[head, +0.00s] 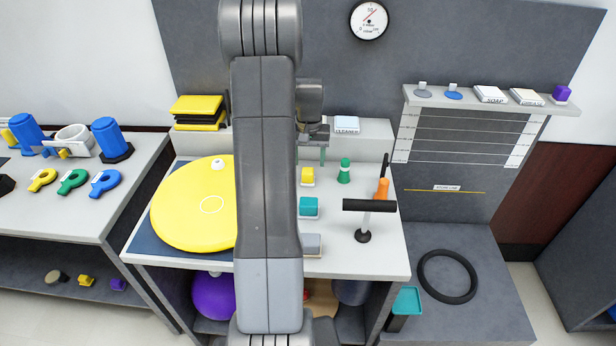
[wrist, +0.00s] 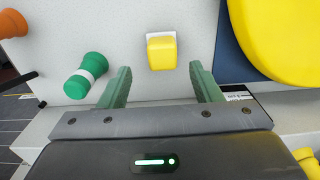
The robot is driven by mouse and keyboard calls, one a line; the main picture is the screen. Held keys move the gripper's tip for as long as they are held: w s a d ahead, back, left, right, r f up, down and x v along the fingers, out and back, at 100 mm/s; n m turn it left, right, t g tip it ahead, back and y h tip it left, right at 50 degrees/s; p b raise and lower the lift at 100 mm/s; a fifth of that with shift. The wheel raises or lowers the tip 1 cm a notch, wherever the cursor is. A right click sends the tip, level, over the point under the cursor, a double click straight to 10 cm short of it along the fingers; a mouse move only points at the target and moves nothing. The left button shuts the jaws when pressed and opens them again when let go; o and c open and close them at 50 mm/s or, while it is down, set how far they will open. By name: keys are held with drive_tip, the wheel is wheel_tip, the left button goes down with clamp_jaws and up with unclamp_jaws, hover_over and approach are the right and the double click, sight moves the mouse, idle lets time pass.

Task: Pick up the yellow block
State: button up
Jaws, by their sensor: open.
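The yellow block (head: 307,175) sits on the white table top near its back edge, just right of my arm in the head view. In the wrist view the yellow block (wrist: 162,52) rests on a small white base, ahead of and roughly between the fingers. My gripper (wrist: 158,82) is open and empty, its two green fingers spread, with the block beyond their tips. In the head view my gripper (head: 312,152) is partly hidden behind my arm, a little behind the block.
A green peg (head: 344,171) stands right of the block. A teal block (head: 309,207) and a grey block (head: 312,244) lie in front of it. A black T-handle (head: 368,207) stands front right. A large yellow disc (head: 190,205) covers the table's left.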

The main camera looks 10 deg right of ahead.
sight(308, 170)
drive_tip(key=f, duration=0.4)
drive_tip(key=shift+s+a+f+p, duration=0.1)
drive_tip(key=shift+a+f+p, duration=0.1)
drive_tip(key=shift+f+p, duration=0.15)
drive_tip(key=c, duration=1.1)
drive_tip(key=shift+o, duration=0.2)
wheel_tip(308, 170, up, 10)
drive_tip(key=shift+b, duration=0.4)
